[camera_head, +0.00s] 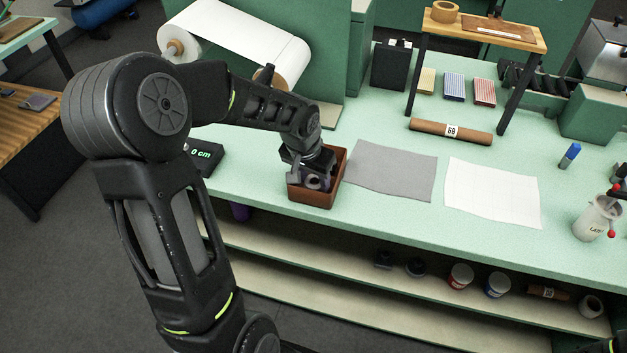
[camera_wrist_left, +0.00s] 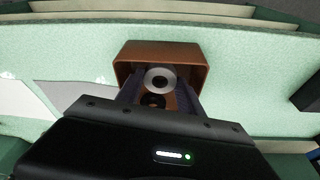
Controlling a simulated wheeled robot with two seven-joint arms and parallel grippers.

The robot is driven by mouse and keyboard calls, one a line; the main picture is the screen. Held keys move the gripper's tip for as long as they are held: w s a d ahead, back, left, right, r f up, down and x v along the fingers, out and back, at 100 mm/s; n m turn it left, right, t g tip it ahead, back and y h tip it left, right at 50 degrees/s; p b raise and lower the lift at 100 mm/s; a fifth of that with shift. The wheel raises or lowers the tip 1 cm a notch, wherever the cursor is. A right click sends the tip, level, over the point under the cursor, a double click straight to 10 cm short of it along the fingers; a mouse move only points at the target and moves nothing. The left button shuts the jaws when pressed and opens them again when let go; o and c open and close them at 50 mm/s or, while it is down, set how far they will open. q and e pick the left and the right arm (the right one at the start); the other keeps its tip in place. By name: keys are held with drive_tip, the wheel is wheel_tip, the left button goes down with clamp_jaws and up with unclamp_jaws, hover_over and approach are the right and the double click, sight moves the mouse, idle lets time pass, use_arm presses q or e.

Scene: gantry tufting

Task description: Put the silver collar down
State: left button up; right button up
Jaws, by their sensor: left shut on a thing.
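The silver collar (camera_wrist_left: 160,78) is a small metal ring with a dark hole, held between the two fingers of my left gripper (camera_head: 313,178). It also shows in the head view (camera_head: 316,183), partly covered by the gripper. The gripper points down into a brown open-topped tray (camera_head: 314,198) near the front edge of the green bench. A dark round piece (camera_wrist_left: 153,101) shows close to the collar in the wrist view. I cannot tell whether the collar touches the tray floor.
A grey sheet (camera_head: 392,171) and a white sheet (camera_head: 492,191) lie right of the tray. A display reading 0 cm (camera_head: 203,156) is to its left. A white roll (camera_head: 235,45) and a brown tube (camera_head: 451,131) lie behind. A lower shelf (camera_head: 340,265) holds several small items.

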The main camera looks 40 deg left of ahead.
use_arm(q)
drive_tip(key=shift+f, duration=0.65)
drive_tip(key=shift+f, duration=0.1)
drive_tip(key=o, duration=1.1)
drive_tip(key=shift+s+r, duration=0.1)
drive_tip(key=shift+r, duration=0.55)
drive_tip(key=b+v, duration=0.1)
drive_tip(key=v, duration=1)
drive_tip(key=shift+s, duration=0.1)
drive_tip(key=shift+f, duration=0.1)
